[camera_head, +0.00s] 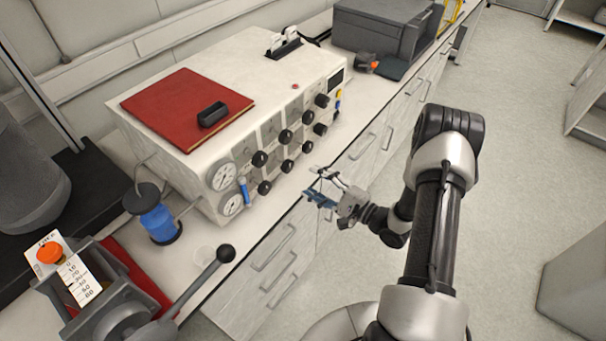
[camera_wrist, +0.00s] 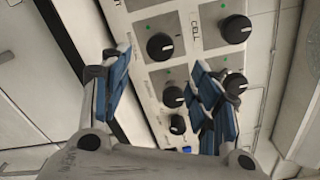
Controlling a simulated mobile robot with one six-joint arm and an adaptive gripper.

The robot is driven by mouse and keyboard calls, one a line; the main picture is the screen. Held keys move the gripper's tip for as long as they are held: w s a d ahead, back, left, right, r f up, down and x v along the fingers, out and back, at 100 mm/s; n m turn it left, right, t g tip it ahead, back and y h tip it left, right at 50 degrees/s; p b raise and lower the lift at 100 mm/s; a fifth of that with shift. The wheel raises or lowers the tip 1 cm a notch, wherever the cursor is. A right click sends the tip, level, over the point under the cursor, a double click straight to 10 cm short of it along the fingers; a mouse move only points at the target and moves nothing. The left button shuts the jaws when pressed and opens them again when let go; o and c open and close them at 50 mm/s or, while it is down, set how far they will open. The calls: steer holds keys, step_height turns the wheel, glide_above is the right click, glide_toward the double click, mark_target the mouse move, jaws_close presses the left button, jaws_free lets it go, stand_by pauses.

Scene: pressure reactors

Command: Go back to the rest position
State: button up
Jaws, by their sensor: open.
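My gripper (camera_head: 318,192) is in front of the lower right part of the reactor control box, over the front edge of the counter. Its blue-padded fingers are spread apart in the wrist view (camera_wrist: 165,95), with nothing between them. The control box (camera_head: 285,90) is white, with black knobs (camera_head: 286,136) and two gauges (camera_head: 222,176) on its front. The wrist view shows the knob panel (camera_wrist: 190,50) beyond the fingers. The right finger overlaps some knobs in that view, and I cannot tell whether it touches any.
A red folder (camera_head: 165,105) with a small black object lies on the box. A blue cylinder (camera_head: 158,222) and a lever-handled device (camera_head: 125,310) stand at the left. A dark grey machine (camera_head: 385,38) stands at the back. Drawers (camera_head: 280,250) line the counter front.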

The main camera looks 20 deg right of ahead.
steer(key=shift+s+d, duration=0.4)
steer(key=shift+s, duration=0.2)
